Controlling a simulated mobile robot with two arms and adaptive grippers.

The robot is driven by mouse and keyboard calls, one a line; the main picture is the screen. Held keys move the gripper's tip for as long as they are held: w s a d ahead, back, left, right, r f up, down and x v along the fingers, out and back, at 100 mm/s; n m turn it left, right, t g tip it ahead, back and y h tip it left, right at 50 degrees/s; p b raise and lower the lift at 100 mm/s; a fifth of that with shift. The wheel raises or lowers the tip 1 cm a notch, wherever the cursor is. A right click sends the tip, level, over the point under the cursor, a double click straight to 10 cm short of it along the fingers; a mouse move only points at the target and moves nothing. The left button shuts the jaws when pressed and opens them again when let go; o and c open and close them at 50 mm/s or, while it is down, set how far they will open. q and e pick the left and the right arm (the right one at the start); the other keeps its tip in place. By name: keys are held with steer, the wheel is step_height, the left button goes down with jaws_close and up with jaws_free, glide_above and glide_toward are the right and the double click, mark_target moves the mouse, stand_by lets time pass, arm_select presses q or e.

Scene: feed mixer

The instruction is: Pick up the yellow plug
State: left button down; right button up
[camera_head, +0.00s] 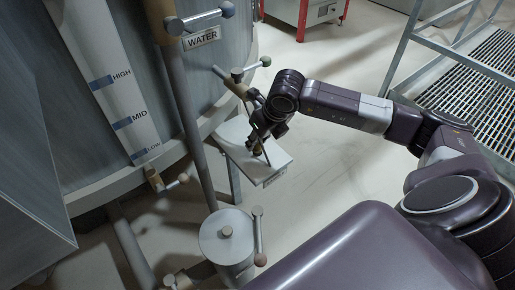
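My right gripper (261,148) reaches in from the right and points down over a small pale shelf (279,160) beside the tank. A small yellowish-brown thing, probably the yellow plug (257,149), shows at the fingertips, just above or on the shelf top. The dark fingers partly cover it. At this size I cannot tell whether the fingers are closed on it or only around it. My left gripper is not in view.
A large grey tank (60,150) with a level gauge (118,85) fills the left. Valve handles stick out near the WATER label (201,39). A lidded cylinder (227,240) stands below the shelf. A railing (420,40) and floor grating (480,80) are at right. Floor between is clear.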

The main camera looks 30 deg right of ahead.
steer(key=c, duration=0.4)
jaws_close()
